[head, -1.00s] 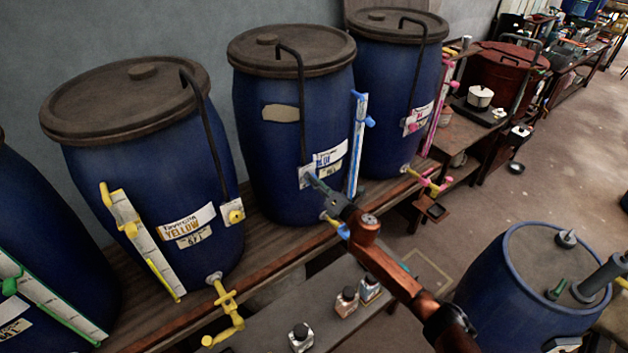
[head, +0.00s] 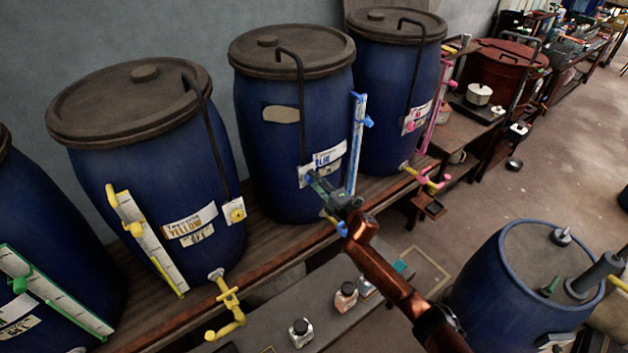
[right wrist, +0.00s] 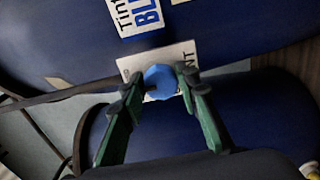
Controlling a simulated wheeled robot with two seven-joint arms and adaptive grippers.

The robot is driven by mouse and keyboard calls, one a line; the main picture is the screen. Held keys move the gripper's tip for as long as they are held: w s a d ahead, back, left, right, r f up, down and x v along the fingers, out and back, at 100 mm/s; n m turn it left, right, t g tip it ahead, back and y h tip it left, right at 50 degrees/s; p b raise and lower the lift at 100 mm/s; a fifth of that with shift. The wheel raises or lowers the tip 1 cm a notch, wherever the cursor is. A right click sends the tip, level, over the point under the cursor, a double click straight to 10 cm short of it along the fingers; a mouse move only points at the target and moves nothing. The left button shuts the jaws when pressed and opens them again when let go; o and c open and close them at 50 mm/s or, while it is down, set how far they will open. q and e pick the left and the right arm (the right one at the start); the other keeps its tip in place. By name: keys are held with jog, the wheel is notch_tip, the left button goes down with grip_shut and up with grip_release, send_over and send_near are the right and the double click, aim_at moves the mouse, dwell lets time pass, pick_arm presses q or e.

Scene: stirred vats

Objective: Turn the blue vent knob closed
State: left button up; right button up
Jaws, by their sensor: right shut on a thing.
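The blue vent knob (right wrist: 160,82) is a faceted blue knob on a white plate (right wrist: 182,58) on the front of the blue-labelled vat (head: 290,130). In the right wrist view my right gripper (right wrist: 158,92) has its two green fingers on either side of the knob, shut on it. In the head view the right gripper (head: 318,184) reaches the plate below the blue label (head: 330,155) and mostly hides the knob. My left gripper is not in view.
The vat's blue gauge (head: 356,140) stands to the right of the gripper, and its blue tap (head: 338,226) is below. The yellow vat (head: 150,150) is to the left, the pink one (head: 392,110) to the right. Several small bottles (head: 345,297) stand on a low bench.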

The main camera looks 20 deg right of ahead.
dwell(0.5)
jog(key=o, duration=1.2)
jog(key=shift+c, duration=0.2)
jog(key=v, duration=1.2)
